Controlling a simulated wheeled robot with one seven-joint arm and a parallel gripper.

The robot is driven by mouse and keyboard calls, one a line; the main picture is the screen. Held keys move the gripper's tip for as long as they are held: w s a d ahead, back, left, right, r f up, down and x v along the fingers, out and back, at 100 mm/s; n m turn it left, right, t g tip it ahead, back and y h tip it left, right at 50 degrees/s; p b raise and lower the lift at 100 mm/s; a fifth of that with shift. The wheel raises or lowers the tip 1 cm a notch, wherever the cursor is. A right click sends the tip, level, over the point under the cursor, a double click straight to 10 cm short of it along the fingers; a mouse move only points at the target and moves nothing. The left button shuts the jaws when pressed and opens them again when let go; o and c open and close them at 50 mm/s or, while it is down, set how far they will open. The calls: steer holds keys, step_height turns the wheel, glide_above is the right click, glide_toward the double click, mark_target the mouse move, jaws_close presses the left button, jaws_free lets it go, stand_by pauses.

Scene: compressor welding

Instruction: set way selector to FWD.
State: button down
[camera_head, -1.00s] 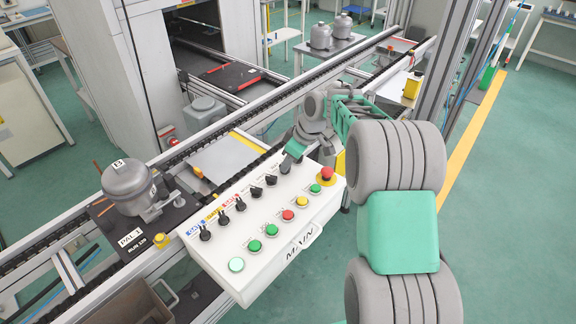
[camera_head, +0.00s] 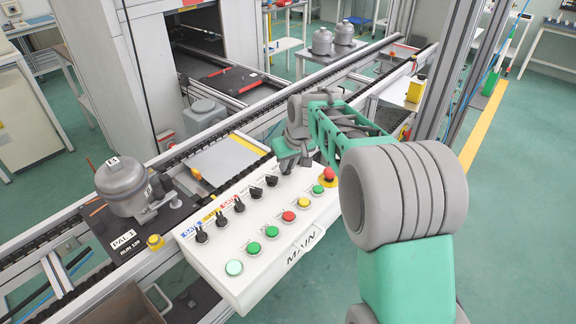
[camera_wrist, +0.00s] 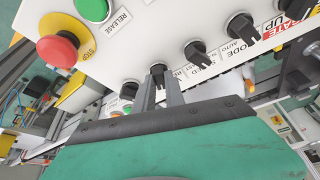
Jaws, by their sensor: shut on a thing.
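The control panel (camera_head: 262,245), a white sloped box marked MAIN, carries a row of black selector knobs along its back edge. My gripper (camera_wrist: 158,82) is shut around a black selector knob (camera_wrist: 157,69), just past the knob labelled SPEED (camera_wrist: 196,51). I take it for the way selector. Its label is hidden, so its setting cannot be read. In the head view my gripper (camera_head: 289,167) is at the far right end of the knob row and covers that knob. The knob labelled MODE (camera_wrist: 241,26) is further along the row.
A red emergency stop (camera_head: 328,174) stands close to the right of my gripper, with several coloured push buttons in front. Behind the panel runs the conveyor (camera_head: 225,158). A grey compressor (camera_head: 124,186) sits on a pallet at left.

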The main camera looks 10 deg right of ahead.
steer(key=shift+r, duration=0.1)
steer(key=c, duration=1.4)
jaws_free()
steer(key=b+v, duration=0.1)
steer(key=v, duration=0.6)
steer(key=shift+s+r, duration=0.2)
steer(key=shift+r, duration=0.1)
